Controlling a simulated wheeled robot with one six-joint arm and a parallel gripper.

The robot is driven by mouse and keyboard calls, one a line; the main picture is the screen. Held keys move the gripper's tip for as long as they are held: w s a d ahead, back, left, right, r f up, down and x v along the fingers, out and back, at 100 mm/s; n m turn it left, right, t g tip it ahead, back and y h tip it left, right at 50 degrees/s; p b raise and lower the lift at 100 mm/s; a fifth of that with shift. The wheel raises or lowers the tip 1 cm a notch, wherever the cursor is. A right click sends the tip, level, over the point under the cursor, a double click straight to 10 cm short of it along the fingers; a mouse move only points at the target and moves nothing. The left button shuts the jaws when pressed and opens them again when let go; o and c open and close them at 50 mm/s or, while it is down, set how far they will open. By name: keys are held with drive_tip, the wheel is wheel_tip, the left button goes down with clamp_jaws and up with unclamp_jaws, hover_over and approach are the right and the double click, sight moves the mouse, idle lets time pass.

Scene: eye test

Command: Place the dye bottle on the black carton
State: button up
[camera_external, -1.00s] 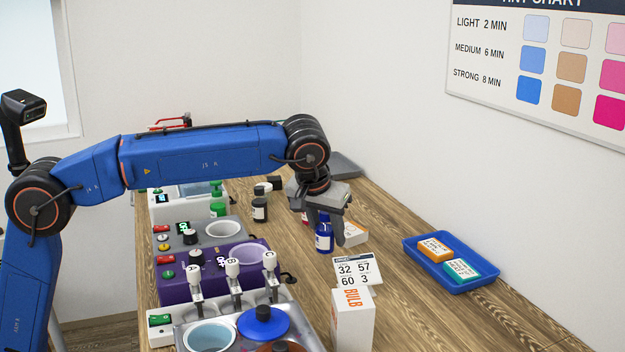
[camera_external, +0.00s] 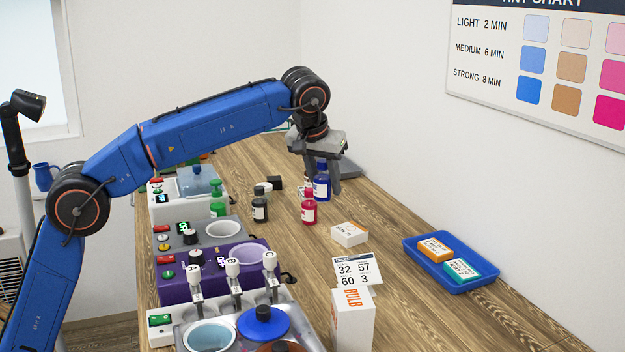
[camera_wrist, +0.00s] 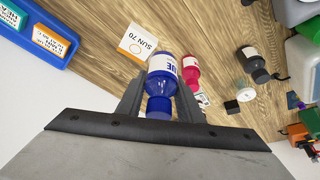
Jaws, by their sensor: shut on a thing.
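My gripper (camera_external: 322,182) is shut on the blue dye bottle (camera_external: 321,190), which has a white label. It hangs upright between the fingers, above the bench, behind the pink bottle. In the wrist view the blue bottle (camera_wrist: 161,84) sits between both fingers (camera_wrist: 160,100), its cap towards me. A small black block (camera_external: 275,182), which looks like the black carton, lies on the bench left of my gripper, beside a pale-topped jar. It also shows in the wrist view (camera_wrist: 232,107), right of the held bottle. Its top looks bare.
A pink bottle (camera_external: 309,210) and a dark bottle (camera_external: 260,210) stand near the block. A white box (camera_external: 349,234), a number card (camera_external: 355,270) and a BULB box (camera_external: 352,322) are nearer. A blue tray (camera_external: 481,284) is at right. Machines (camera_external: 215,271) line the left.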

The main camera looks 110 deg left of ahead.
drive_tip(key=s+a+n, duration=0.1)
drive_tip(key=s+a, duration=2.3)
drive_tip(key=s, duration=0.3)
drive_tip(key=shift+w+a+f, duration=0.1)
drive_tip(key=shift+f, duration=1.8)
drive_tip(key=shift+w+a+f, duration=0.1)
drive_tip(key=shift+f, duration=1.75)
drive_tip(key=shift+f, duration=0.2)
drive_tip(key=o, duration=1.1)
drive_tip(key=shift+o, duration=0.2)
drive_tip(key=shift+r, duration=0.15)
drive_tip(key=v, duration=1.2)
drive_tip(key=shift+w, duration=0.15)
drive_tip(key=shift+r, duration=0.1)
